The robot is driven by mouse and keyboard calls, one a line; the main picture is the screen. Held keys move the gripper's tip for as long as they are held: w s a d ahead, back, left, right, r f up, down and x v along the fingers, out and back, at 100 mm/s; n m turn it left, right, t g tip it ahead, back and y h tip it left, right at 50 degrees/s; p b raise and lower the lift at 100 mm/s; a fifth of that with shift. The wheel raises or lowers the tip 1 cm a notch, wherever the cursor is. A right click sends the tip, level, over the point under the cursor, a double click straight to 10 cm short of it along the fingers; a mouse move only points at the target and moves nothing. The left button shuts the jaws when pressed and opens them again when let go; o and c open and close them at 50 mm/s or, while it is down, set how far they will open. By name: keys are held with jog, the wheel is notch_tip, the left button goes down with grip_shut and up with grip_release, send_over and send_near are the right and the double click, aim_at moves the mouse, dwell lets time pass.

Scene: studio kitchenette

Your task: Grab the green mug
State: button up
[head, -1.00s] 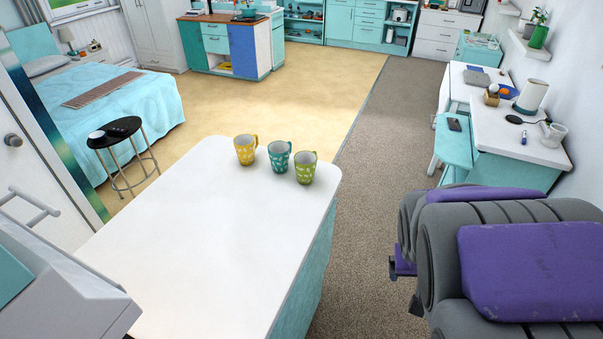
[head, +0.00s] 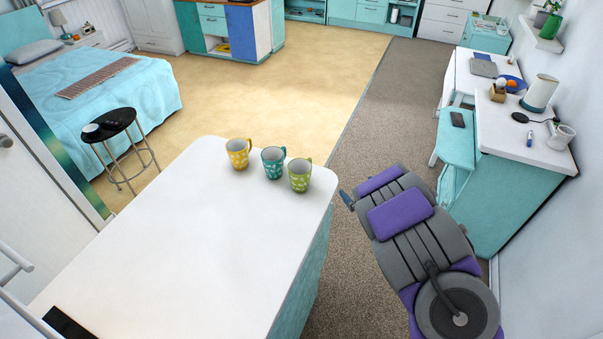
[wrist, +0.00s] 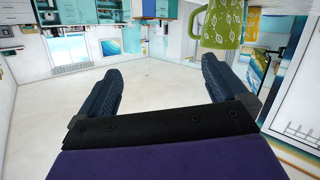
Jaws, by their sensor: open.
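The green mug (head: 299,177) stands upright at the far right corner of the white counter in the head view, with pale leaf-like marks. It is the rightmost of three mugs. In the wrist view the green mug (wrist: 221,26) is at the top right, cut by the top edge and outside the space between the fingers. My gripper (wrist: 162,75) is open, with two dark blue fingers apart and nothing between them. In the head view, only a small blue tip of my gripper (head: 346,199) shows, right of the counter and apart from the mug; my arm hides the rest.
A teal mug (head: 273,162) stands close beside the green one, and a yellow mug (head: 238,153) is farther left. The white counter (head: 190,235) is otherwise mostly clear. A black stool (head: 110,125) stands left of it. A white-topped desk (head: 510,135) is at the right.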

aim_at(307, 174)
jog(key=s+a+f+y, duration=0.1)
jog(key=s+a+y, duration=0.2)
jog(key=a+y, duration=0.35)
jog(key=shift+n+h, duration=0.4)
jog(key=shift+h, duration=0.35)
jog(key=shift+s+a+f+b+x, duration=0.1)
jog(key=shift+a+b+x, duration=0.05)
jog(key=shift+x, duration=2.75)
jog(key=shift+s+a+f+b+x, duration=0.1)
jog(key=shift+b+x, duration=0.1)
jog(key=shift+x, duration=2.7)
jog(key=shift+s+a+f+b+x, duration=0.1)
jog(key=shift+a+b+x, duration=0.05)
jog(key=shift+x, duration=2.75)
jog(key=c, duration=1.4)
jog(key=shift+r, duration=0.2)
